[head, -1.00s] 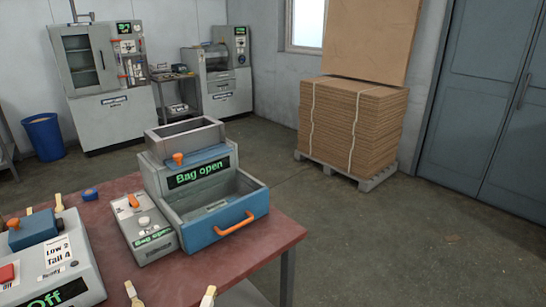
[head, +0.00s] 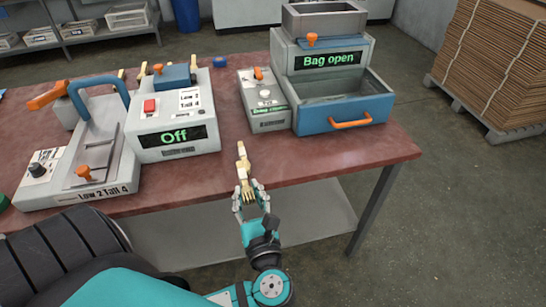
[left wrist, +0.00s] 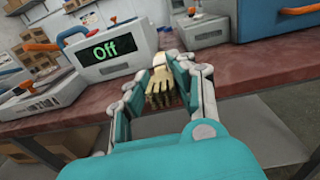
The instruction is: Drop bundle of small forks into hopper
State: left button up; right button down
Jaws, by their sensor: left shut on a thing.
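A pale wooden bundle of small forks (head: 242,156) is between the fingers of my left gripper (head: 250,192), at the table's front edge in the head view. The gripper is shut on it. In the left wrist view the bundle's tines (left wrist: 159,88) show between the fingers (left wrist: 161,97), above the red tabletop's front part. The hopper (head: 322,22) is the grey open-topped box on top of the machine reading "Bag open", to the right of and beyond my gripper. Its inside is mostly hidden. My right gripper is not in view.
Below the hopper, a blue-fronted drawer (head: 343,114) with an orange handle stands open. A small grey control box (head: 264,112) sits left of it. A machine reading "Off" (head: 172,135) and a sealer (head: 85,165) stand further left. The table front (head: 300,165) is bare.

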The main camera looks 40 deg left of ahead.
pick_arm(q)
send_over(277, 168)
jog(key=s, duration=0.2)
jog(key=shift+s+d+f, duration=0.1)
jog(key=shift+d+f, duration=0.15)
jog(key=shift+f, duration=0.35)
jog(key=w, duration=0.2)
jog(key=shift+w+a+f, duration=0.1)
jog(key=shift+w+a, duration=0.15)
jog(key=shift+w, duration=0.05)
notch_tip(277, 168, down, 3)
jog(key=shift+s+f+p, duration=0.1)
jog(key=shift+p, duration=0.2)
jog(key=shift+s, duration=0.1)
jog(key=shift+f, duration=0.15)
jog(key=o, duration=0.9)
